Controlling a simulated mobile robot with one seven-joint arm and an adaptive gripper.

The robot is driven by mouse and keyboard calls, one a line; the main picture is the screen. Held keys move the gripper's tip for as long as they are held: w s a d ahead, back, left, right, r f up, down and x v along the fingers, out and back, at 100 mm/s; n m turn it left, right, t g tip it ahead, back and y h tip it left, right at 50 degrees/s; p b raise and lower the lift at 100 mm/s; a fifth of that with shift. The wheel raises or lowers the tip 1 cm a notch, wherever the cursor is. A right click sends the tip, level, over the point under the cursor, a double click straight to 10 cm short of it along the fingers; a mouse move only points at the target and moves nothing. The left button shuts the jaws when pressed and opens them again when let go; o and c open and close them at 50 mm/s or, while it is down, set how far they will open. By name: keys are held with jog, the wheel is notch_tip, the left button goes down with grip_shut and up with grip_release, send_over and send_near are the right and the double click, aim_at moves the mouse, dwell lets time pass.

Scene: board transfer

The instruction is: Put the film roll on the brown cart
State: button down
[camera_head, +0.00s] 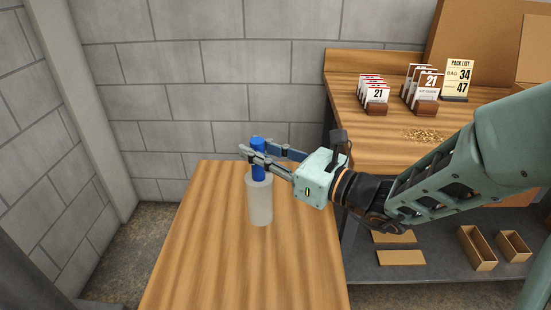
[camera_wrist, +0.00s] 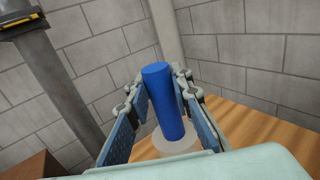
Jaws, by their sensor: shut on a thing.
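The film roll (camera_head: 260,201) stands upright on a wooden surface, apparently the brown cart (camera_head: 213,247). It has a translucent whitish wrapped body and a blue core (camera_head: 257,143) sticking out at its top. My gripper (camera_head: 252,156) reaches in from the right and is shut on the blue core, with one finger on each side. In the wrist view the blue core (camera_wrist: 163,100) stands between the two finger pads, and part of the pale body (camera_wrist: 177,146) shows below it. I cannot tell whether the roll's bottom touches the wood.
A wooden bench (camera_head: 372,142) stands at the right with card holders (camera_head: 425,106), a pack list sign (camera_head: 458,78) and cardboard boxes. Its grey lower shelf (camera_head: 440,263) holds open trays. A grey block wall (camera_head: 220,60) closes the back. The cart's top is otherwise bare.

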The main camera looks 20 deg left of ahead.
jog(key=w+a+f+b, duration=0.3)
jog(key=a+f, duration=0.1)
jog(key=f, duration=0.4)
jog(key=shift+f, duration=0.4)
jog(key=shift+b, duration=0.3)
jog(key=shift+f, duration=0.15)
jog(key=c, duration=1.7)
grip_release()
jog(key=shift+c, duration=0.2)
jog(key=p+v, duration=0.2)
jog(key=v, duration=1)
